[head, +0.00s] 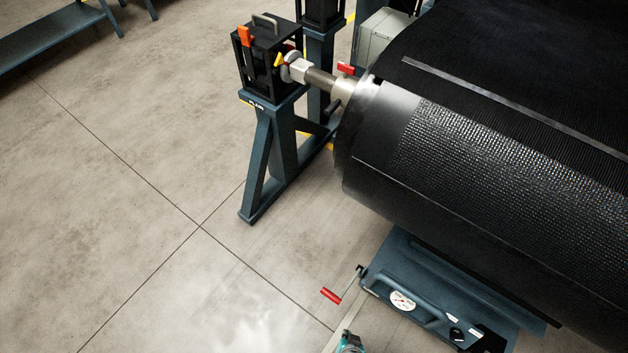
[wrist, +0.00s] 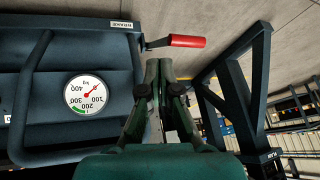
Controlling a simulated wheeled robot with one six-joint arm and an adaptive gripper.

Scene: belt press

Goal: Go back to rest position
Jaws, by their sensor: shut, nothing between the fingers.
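My gripper (wrist: 159,64) shows in the wrist view with its two green fingers close together and nothing between them. It points toward a crank with a red handle (wrist: 187,41), which sticks out beside the brake unit (wrist: 70,140). The fingertips appear just below the crank, apart from the red grip as far as I can see. In the head view the same red handle (head: 331,295) is at the lower middle, left of the blue brake unit (head: 425,290). A small teal piece of my arm shows at the bottom edge there.
A large black roller (head: 480,170) fills the right of the head view above the brake unit. A blue stand (head: 265,160) holds its shaft end. A blue bench (head: 50,35) is at the upper left. The floor (head: 110,200) at left is clear. A round dial (wrist: 85,95) shows in the wrist view.

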